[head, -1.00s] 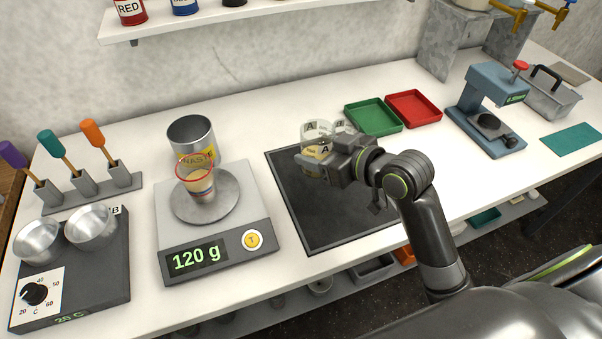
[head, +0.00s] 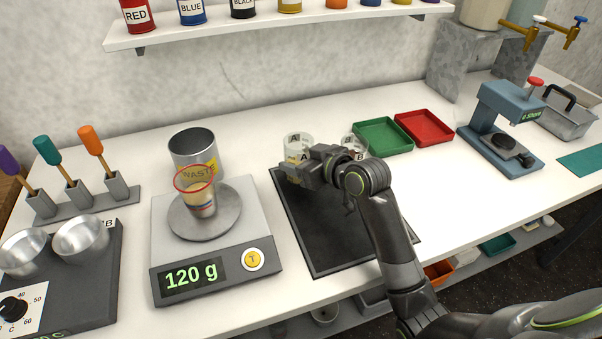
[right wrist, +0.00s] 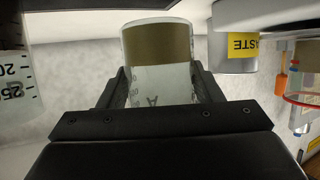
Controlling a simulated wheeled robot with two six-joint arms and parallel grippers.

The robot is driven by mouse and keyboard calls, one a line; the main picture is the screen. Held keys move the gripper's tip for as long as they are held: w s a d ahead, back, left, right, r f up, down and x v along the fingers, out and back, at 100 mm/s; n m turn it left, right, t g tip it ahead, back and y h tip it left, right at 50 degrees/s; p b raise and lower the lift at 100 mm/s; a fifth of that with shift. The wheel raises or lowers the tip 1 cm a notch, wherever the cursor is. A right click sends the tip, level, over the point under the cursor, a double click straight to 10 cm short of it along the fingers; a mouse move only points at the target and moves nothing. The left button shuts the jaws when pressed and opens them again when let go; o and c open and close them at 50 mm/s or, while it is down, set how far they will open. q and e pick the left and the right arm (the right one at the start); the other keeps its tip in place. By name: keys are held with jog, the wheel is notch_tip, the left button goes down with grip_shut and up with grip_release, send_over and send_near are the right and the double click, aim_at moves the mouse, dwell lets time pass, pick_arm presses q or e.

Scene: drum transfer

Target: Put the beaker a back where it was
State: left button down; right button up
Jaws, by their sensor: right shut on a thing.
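Beaker A (head: 296,141) is a clear glass beaker marked "A", with some yellowish liquid low in it. It is upright at the back left edge of the dark mat (head: 335,238). My right gripper (head: 292,172) is shut on it from the front. In the right wrist view beaker A (right wrist: 158,45) sits between the two fingers, with tan liquid in it. I cannot tell whether its base touches the surface. Beaker B (head: 358,150) stands to its right, partly hidden behind my right gripper and wrist. My left gripper is not in view.
The waste can (head: 193,145) and the scale (head: 160,280), reading 120 g and bearing a red-rimmed cup (head: 196,196), stand to the left. Green (head: 383,137) and red (head: 425,128) trays lie right. The shelf (head: 270,26) hangs above. Bench behind beaker A is clear.

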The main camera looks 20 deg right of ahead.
notch_tip(320, 180, down, 4)
jog(key=shift+r, duration=0.1)
dwell(0.4)
jog(key=o, duration=1.1)
jog(key=shift+o, duration=0.2)
jog(key=shift+s, duration=0.15)
jog(key=v, duration=1.1)
jog(key=shift+s+d, duration=0.25)
jog(key=shift+s, duration=0.05)
